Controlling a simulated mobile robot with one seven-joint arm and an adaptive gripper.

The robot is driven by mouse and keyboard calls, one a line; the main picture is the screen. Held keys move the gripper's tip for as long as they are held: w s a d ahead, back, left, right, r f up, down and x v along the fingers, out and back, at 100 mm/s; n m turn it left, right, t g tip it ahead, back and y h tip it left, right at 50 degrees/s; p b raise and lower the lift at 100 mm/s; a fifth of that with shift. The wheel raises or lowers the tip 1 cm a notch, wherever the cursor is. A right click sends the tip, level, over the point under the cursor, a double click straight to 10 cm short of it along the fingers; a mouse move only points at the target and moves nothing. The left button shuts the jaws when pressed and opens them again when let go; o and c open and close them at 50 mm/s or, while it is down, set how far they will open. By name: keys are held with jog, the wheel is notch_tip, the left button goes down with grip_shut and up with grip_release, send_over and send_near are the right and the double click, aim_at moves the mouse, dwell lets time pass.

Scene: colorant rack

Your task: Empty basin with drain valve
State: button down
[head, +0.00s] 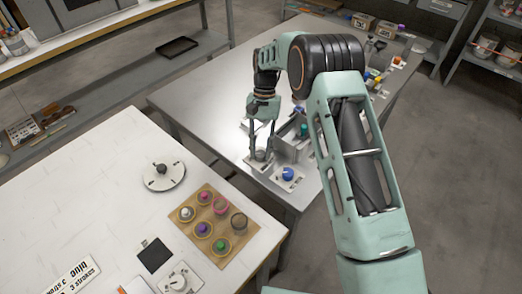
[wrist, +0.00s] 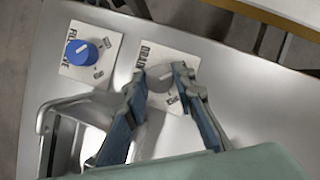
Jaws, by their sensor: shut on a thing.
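The drain valve is a grey knob (wrist: 160,76) on a white plate (wrist: 150,54) whose partly covered lettering begins "DRA". My gripper (wrist: 161,80) is shut on this knob, with one fingertip on each side of it. In the head view my gripper (head: 261,154) reaches down to the steel table beside the basin. The basin (wrist: 60,110) is a grey metal box with a bright rim at the left of the wrist view, partly hidden by my finger. It also shows in the head view (head: 291,150). Its contents are hard to tell.
A blue knob (wrist: 83,52) on a partly covered white plate sits left of the drain plate; it also shows in the head view (head: 288,174). The white table (head: 110,200) in front holds a wooden tray (head: 215,256) of coloured pots. Bottles and boxes stand farther back.

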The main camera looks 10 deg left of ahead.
dwell(0.4)
jog(key=c, duration=1.6)
grip_release()
jog(key=shift+r, duration=0.1)
jog(key=v, duration=1.1)
jog(key=shift+w+r, duration=0.15)
jog(key=shift+r, duration=0.25)
jog(key=shift+a, duration=0.1)
